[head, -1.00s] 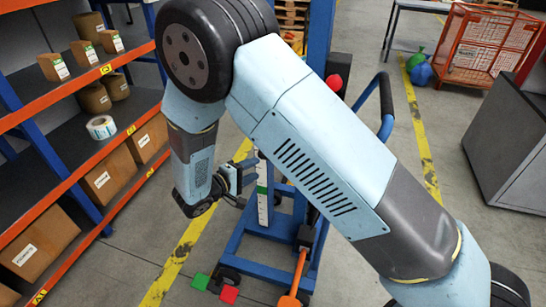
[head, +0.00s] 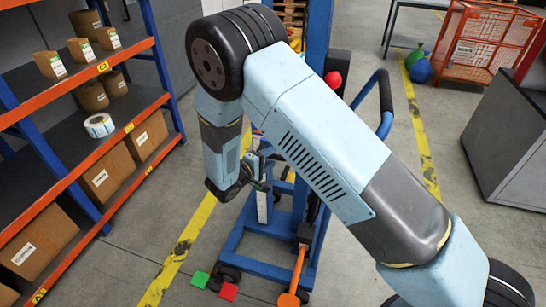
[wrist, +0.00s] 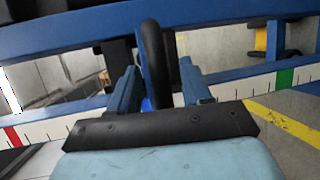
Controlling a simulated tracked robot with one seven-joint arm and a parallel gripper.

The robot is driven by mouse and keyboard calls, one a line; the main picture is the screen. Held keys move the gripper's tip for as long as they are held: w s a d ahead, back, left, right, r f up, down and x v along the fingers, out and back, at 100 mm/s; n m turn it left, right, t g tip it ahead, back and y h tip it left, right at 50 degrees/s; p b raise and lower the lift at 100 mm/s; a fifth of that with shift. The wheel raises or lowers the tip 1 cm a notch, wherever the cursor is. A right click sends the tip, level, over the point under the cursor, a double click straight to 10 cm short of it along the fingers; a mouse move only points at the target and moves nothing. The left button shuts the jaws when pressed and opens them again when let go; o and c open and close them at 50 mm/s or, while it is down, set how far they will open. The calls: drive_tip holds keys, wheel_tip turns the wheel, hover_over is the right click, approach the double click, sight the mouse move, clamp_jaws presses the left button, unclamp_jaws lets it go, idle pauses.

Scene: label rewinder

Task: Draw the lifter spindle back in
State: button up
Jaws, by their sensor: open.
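The blue lifter (head: 262,262) stands ahead of me, its mast behind my arm. A white scale strip with green and red marks (head: 264,207) is on it. In the wrist view the scale (wrist: 62,128) runs across, red mark at left and green mark at right. My gripper (head: 258,167) is at the lifter by the scale. In the wrist view my gripper (wrist: 158,66) is open, with a finger on each side of a black curved bar (wrist: 154,45). I cannot tell whether they touch it. The spindle itself cannot be made out clearly.
A red knob (head: 333,80) and a blue push handle (head: 385,105) are on the lifter. Green (head: 200,279) and red (head: 228,292) pedals and an orange lever (head: 290,297) are low down. A shelf rack (head: 100,140) stands left, a grey cabinet (head: 500,145) right.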

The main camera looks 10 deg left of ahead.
drive_tip(key=shift+x, duration=0.9)
drive_tip(key=shift+c, duration=0.5)
drive_tip(key=shift+d, duration=0.1)
clamp_jaws()
